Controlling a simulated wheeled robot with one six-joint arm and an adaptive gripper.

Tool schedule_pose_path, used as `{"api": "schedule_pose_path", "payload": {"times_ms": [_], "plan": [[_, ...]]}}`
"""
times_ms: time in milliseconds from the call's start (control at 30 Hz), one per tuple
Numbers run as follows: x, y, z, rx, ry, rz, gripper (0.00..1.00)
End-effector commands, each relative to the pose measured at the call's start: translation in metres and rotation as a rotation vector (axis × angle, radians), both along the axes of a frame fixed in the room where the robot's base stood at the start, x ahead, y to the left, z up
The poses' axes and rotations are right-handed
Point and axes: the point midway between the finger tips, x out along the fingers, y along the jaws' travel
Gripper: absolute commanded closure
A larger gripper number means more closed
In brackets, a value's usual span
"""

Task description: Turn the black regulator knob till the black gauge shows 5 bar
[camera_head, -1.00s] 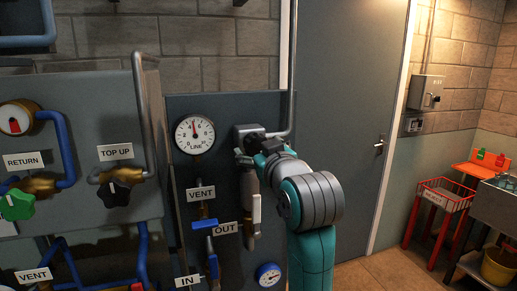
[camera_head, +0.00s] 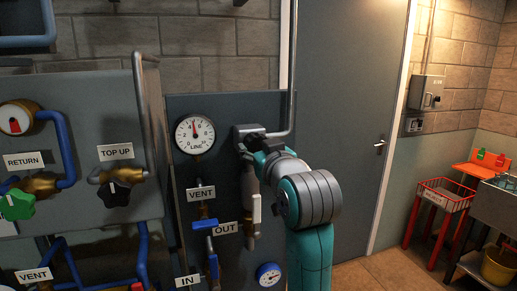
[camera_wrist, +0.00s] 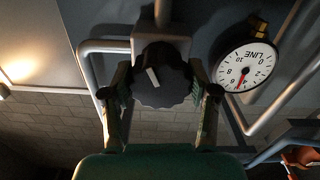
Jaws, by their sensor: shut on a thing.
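The black regulator knob (camera_wrist: 163,78) fills the middle of the wrist view, with a white pointer mark on its face. My gripper (camera_wrist: 160,88) has a finger on each side of the knob and is shut on it. In the head view my gripper (camera_head: 256,147) is at the regulator, and the knob is mostly hidden there. The black-rimmed gauge marked LINE (camera_head: 195,134) has a white face and a red needle pointing almost straight up. In the wrist view the gauge (camera_wrist: 248,66) is upside down, its needle between 4 and 6, near 5.
A grey pipe (camera_head: 291,80) rises beside the regulator. A grey door (camera_head: 345,110) stands behind my arm.

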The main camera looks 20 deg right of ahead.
Motion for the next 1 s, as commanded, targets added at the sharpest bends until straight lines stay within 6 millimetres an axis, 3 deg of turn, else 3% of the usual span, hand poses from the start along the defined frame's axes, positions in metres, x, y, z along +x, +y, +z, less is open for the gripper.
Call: {"api": "schedule_pose_path", "payload": {"times_ms": [233, 267, 333, 733, 1000], "plan": [[0.000, 0.000, 0.000, 0.003, 0.000, 0.000, 0.76], [0.000, 0.000, 0.000, 0.003, 0.000, 0.000, 0.33], [0.000, 0.000, 0.000, 0.003, 0.000, 0.000, 0.16], [-0.004, 0.000, 0.000, 0.002, -0.001, 0.000, 0.16], [-0.042, 0.000, 0.000, 0.002, -0.002, 0.000, 0.16]]}}
